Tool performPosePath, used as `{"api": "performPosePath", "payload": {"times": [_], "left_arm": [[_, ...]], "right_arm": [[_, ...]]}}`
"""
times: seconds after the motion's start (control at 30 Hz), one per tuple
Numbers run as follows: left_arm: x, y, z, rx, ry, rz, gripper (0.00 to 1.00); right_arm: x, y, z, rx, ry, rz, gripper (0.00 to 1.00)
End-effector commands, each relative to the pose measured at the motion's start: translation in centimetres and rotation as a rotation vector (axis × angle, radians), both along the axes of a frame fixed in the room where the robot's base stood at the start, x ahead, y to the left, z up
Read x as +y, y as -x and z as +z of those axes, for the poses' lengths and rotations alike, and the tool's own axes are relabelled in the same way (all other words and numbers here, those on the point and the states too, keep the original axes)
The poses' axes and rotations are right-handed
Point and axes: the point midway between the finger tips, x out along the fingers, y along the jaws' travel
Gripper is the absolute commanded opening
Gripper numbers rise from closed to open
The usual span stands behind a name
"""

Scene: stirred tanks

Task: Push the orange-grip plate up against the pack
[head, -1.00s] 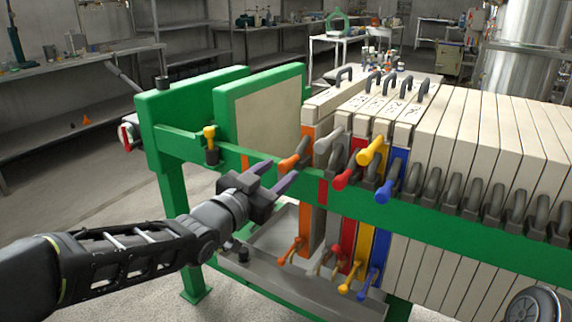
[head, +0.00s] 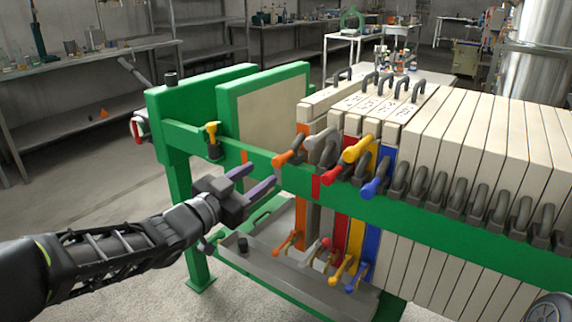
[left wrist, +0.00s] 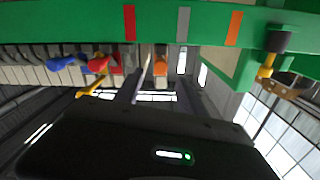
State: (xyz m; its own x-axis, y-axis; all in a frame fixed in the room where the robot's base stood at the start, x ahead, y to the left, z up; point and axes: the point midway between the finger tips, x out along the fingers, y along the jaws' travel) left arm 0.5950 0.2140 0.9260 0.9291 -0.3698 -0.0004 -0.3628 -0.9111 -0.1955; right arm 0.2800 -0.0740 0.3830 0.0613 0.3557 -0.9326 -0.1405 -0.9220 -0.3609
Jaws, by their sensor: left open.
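The orange-grip plate (head: 322,98) hangs upright at the left end of the row of pale plates. Its orange grip (head: 288,156) rests at the green rail and also shows in the left wrist view (left wrist: 160,62). The pack (head: 455,135) fills the right of the frame; the grey, red, yellow and blue grips stand at its left end. The grey grip partly hides the joint beside the orange-grip plate, so I cannot tell whether they touch. My left gripper (head: 263,177) is open and empty, in front of the rail, left of and below the orange grip. My right gripper is not in view.
The green rail (head: 430,214) runs along the front of the plates. A green end plate (head: 262,110) stands to the left, with open space between it and the orange-grip plate. A grey tray (head: 262,268) lies beneath. A yellow-topped fitting (head: 212,133) sits on the rail.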

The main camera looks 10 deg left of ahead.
Motion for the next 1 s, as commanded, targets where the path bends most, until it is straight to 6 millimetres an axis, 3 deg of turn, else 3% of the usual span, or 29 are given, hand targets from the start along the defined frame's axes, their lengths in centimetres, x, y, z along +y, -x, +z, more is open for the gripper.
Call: {"api": "performPosePath", "payload": {"times": [0.27,0.73,1.0], "left_arm": [[-0.2,-0.4,-0.1,0.000,0.000,0.000,0.47],[-2.6,-6.3,-0.1,0.001,0.001,-0.001,0.47],[-3.0,-7.3,0.0,0.000,0.000,0.000,0.47]], "right_arm": [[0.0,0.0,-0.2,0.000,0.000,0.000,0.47],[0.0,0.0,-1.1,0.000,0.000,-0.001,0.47],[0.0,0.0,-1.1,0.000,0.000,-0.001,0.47]]}}
